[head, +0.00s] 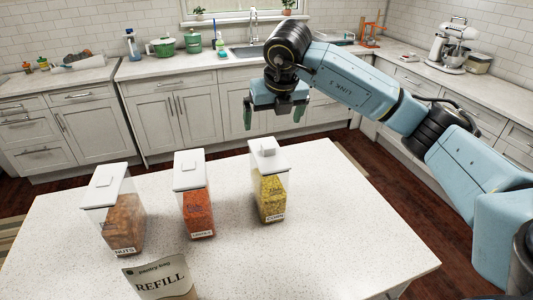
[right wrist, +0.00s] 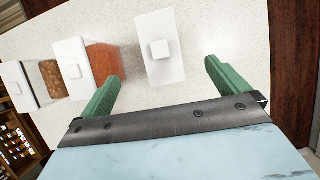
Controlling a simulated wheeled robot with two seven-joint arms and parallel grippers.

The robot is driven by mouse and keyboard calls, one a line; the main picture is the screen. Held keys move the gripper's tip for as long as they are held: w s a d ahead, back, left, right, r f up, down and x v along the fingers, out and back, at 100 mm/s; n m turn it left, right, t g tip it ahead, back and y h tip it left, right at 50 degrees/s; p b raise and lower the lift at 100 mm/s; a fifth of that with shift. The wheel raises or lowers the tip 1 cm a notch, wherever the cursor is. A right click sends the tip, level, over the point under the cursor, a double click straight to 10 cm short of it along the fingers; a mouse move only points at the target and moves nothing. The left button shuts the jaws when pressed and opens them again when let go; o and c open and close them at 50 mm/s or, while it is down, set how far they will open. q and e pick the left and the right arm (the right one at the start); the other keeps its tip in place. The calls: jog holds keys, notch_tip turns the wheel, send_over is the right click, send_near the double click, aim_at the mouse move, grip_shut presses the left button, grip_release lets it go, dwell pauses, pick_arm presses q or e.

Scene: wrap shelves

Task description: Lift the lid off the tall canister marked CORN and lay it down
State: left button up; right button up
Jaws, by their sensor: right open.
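The CORN canister (head: 271,198) is clear, holds yellow corn and stands upright on the island. Its white lid (head: 269,157) with a square knob is on top; the lid (right wrist: 173,68) also shows from above in the right wrist view. My right gripper (head: 273,125) is open and empty, above and behind the canister in the head view. In the right wrist view its green fingers (right wrist: 158,85) are spread, with the lid beyond them and between their lines. Nothing shows the fingers touching it. My left gripper is not in view.
A canister with orange-red contents (head: 197,213) and a NUTS canister (head: 125,223), both lidded, stand left of the corn. A REFILL pouch (head: 160,281) is at the front edge. The white island top (head: 350,235) is clear on the right.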

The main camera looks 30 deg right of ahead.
aim_at(268, 145)
jog(key=p+x, duration=0.1)
jog(key=x, duration=0.5)
jog(key=shift+f, duration=0.25)
jog(key=p+x, duration=0.1)
jog(key=x, duration=0.3)
jog(key=shift+s+f+p, duration=0.1)
jog(key=shift+p, duration=0.2)
jog(key=shift+w+f, duration=0.25)
jog(key=shift+f, duration=0.3)
jog(key=c, duration=1.1)
